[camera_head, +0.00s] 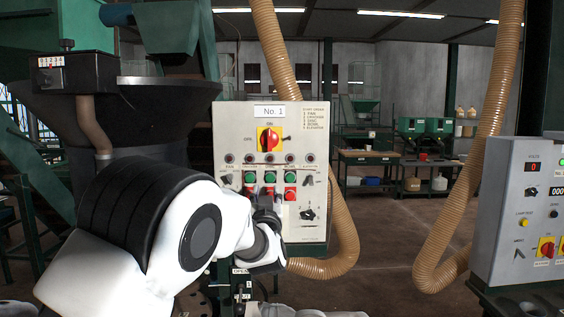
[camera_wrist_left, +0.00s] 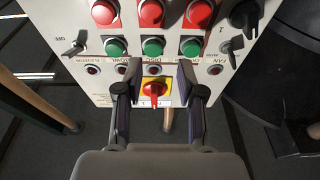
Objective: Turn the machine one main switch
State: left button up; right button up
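The main switch is a red rotary knob on a yellow plate (camera_head: 268,139), high on the white control panel (camera_head: 228,121) labelled "No. 1". Its handle stands roughly upright with a slight tilt. In the left wrist view, which sees the panel upside down, the red knob (camera_wrist_left: 154,92) shows between the two fingers. My left gripper (camera_head: 265,203) appears in front of the panel's lower half, partly hidden by its own wrist. In the wrist view the left gripper (camera_wrist_left: 154,88) is open and empty, fingers on either side of the knob's line. Contact cannot be told. My right gripper is out of view.
Green buttons (camera_head: 270,177) and red buttons below them sit under the switch, with small levers beside them. A black rotary selector (camera_head: 307,214) is lower right. Ribbed hoses (camera_head: 343,226) hang behind. A second control panel (camera_head: 500,217) stands at the right.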

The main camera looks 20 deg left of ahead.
pick_arm(q)
jog(key=t, duration=0.2)
send_near(270, 133)
jog(key=r, duration=0.1)
jog(key=p+x, duration=0.1)
jog(key=x, duration=0.2)
jog(key=p+x, duration=0.2)
jog(key=f+p+x, duration=0.1)
jog(key=x, duration=0.2)
jog(key=shift+w+r+p, duration=0.2)
jog(key=shift+w+p, duration=0.2)
jog(key=shift+w, duration=0.1)
jog(key=shift+s+a, duration=0.15)
jog(key=shift+a, duration=0.05)
grip_shut()
